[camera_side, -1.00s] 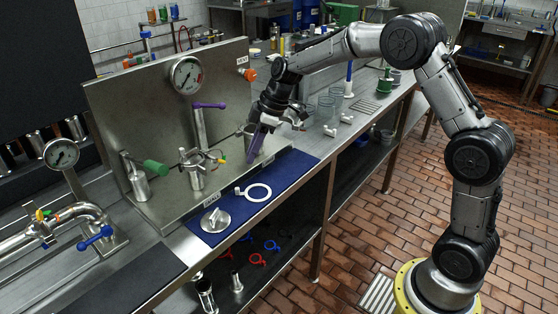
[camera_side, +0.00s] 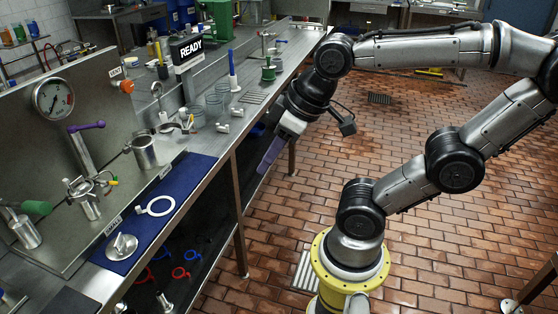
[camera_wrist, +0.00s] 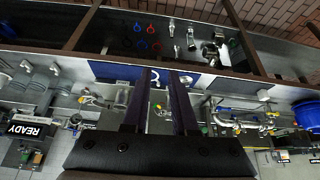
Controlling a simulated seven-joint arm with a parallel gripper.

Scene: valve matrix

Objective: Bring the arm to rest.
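My gripper (camera_side: 268,158) hangs in the air beside the front edge of the bench, over the tiled floor, with its purple fingers pointing down. In the wrist view my gripper (camera_wrist: 163,76) shows two dark purple fingers with a clear gap between them and nothing held. My arm is bent back towards its yellow base at the right. The metal valve panel (camera_side: 98,150) stands on the bench to the left, apart from my gripper. A sign reading READY (camera_side: 191,51) stands behind the bench's middle; it shows upside down in the wrist view (camera_wrist: 25,130).
Clear cups (camera_side: 214,105) stand farther along. Red and blue rings lie on the lower shelf. The brick floor (camera_side: 300,200) around my gripper is clear.

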